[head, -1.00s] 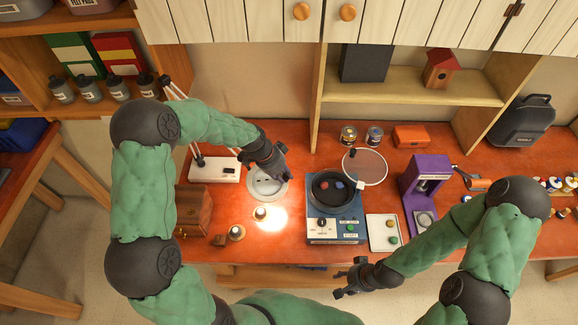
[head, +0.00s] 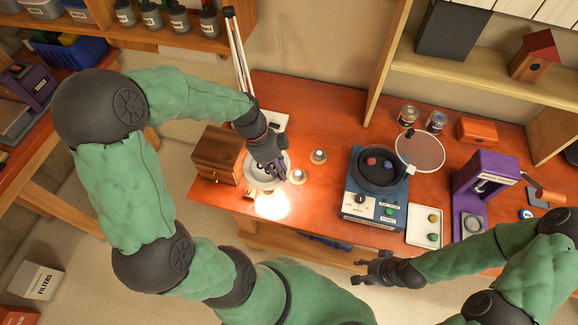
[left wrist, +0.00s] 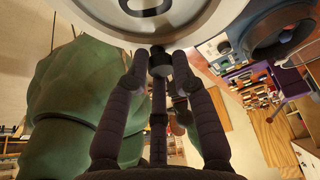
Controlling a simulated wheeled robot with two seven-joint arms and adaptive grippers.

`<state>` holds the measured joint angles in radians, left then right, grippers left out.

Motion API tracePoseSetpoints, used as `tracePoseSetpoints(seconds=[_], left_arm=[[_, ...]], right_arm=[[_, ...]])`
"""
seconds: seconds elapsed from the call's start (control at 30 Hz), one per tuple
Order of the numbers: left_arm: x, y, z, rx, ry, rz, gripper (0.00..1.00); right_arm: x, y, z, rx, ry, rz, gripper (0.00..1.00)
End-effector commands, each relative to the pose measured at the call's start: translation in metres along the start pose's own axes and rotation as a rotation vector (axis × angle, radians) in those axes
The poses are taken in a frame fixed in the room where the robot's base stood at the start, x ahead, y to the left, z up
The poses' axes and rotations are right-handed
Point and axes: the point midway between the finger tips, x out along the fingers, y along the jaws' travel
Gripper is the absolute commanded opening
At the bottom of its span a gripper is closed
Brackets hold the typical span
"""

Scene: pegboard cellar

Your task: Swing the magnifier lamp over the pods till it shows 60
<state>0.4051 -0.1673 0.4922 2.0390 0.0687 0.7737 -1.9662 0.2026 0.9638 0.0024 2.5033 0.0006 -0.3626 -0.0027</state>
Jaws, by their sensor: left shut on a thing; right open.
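The magnifier lamp's round pale head (head: 281,182) hangs over the left end of the table, between the wooden drawer box and two small round stands. Its white base (head: 278,121) stands behind it. My left gripper (head: 270,168) is shut on the lamp's dark handle (left wrist: 160,66). In the left wrist view the lamp head (left wrist: 100,12) carries a dark mark like a 0, cut off at the top; no full reading shows. A red pod-like piece (head: 371,161) and a blue one lie in the blue machine's dark pan. My right gripper (head: 362,270) is open and empty before the table.
The drawer box (head: 219,154) is close left of the lamp head. The small stands (head: 318,156) are close right. The blue machine (head: 372,208), its raised clear lid (head: 420,151), a white tray (head: 424,238) and a purple press (head: 485,178) stand further right.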

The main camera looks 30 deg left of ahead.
Motion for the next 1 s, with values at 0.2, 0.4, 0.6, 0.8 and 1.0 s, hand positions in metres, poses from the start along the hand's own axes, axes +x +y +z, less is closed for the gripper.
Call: tracePoseSetpoints(seconds=[0.2, 0.4, 0.6, 0.8, 1.0], left_arm=[[-0.001, 0.003, 0.003, 0.011, 0.000, 0.005, 0.00], [-0.001, 0.003, 0.003, 0.010, -0.001, 0.004, 0.00], [-0.001, 0.003, 0.003, 0.010, 0.000, 0.004, 0.48], [-0.001, 0.003, 0.003, 0.009, 0.000, 0.003, 0.48], [-0.011, 0.002, 0.003, 0.009, -0.001, 0.001, 0.48]], right_arm=[[0.001, 0.001, 0.000, 0.000, 0.000, 0.000, 0.48], [0.001, 0.000, 0.000, 0.000, 0.000, 0.000, 0.48], [0.001, 0.000, 0.000, 0.000, 0.000, 0.000, 0.48], [0.001, 0.000, 0.000, 0.000, 0.000, 0.000, 0.48], [0.001, 0.000, 0.000, 0.000, 0.000, 0.000, 0.48]])
